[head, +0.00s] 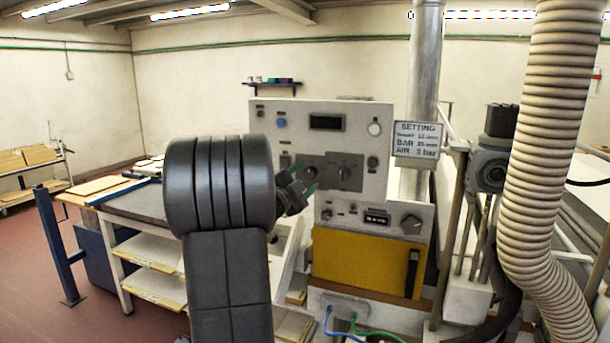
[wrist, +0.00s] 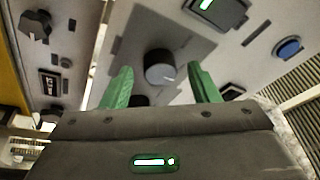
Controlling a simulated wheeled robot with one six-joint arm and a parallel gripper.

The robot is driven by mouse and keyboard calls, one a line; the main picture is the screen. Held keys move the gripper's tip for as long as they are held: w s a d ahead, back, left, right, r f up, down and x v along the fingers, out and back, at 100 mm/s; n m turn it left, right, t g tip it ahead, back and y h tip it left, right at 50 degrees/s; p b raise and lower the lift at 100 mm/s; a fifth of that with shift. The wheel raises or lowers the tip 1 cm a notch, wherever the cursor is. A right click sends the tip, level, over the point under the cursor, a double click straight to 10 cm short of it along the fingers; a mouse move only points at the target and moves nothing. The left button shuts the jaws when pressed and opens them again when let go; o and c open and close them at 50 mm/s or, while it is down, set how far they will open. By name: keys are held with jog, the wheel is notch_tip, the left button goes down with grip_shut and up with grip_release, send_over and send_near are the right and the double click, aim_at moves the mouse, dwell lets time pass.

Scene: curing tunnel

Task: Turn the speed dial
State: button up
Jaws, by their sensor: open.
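A control panel (head: 270,109) stands in the middle of the head view, with a round dark dial (head: 343,173) on its grey plate. In the wrist view this dial (wrist: 159,67) shows between my green fingertips, with a pale mark on its face. My gripper (head: 305,188) is open and in front of the panel; in the wrist view (wrist: 160,84) its fingers stand on either side of the dial without visible contact. A second dark knob (wrist: 138,100) is partly hidden behind my gripper. No readable label shows which one is the speed dial.
A lower panel has another dark knob (head: 411,224) above a yellow door (head: 365,262). A setting sign (head: 417,139) hangs beside the panel. A ribbed hose (head: 548,150) is on the right. A worktable (head: 150,207) stands at left.

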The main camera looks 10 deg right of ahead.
jog(key=shift+w+d, duration=0.1)
jog(key=shift+c, duration=0.4)
jog(key=c, duration=0.9)
jog(key=shift+n, duration=0.3)
jog(key=n, duration=0.1)
jog(key=n+t+b, duration=0.1)
jog(key=n, duration=0.1)
jog(key=shift+d+f+n+t+y, duration=0.1)
jog(key=shift+f+n+t+y, duration=0.05)
jog(key=shift+n+t+y, duration=0.15)
jog(key=n, duration=0.2)
jog(key=n+t+y+b, duration=0.1)
jog(key=n, duration=0.1)
jog(key=shift+d+n+t, duration=0.1)
jog(key=shift+n+t, duration=0.2)
jog(key=shift+n, duration=0.1)
jog(key=n+y, duration=0.1)
jog(key=n, duration=0.1)
jog(key=n+t+y, duration=0.1)
jog(key=n, duration=0.1)
jog(key=shift+s+d+n+b, duration=0.1)
jog(key=shift+s+n+b, duration=0.1)
jog(key=shift+n+b, duration=0.2)
jog(key=shift+n+t+y, duration=0.3)
jog(key=shift+n+y, duration=0.6)
jog(key=shift+n, duration=1.6)
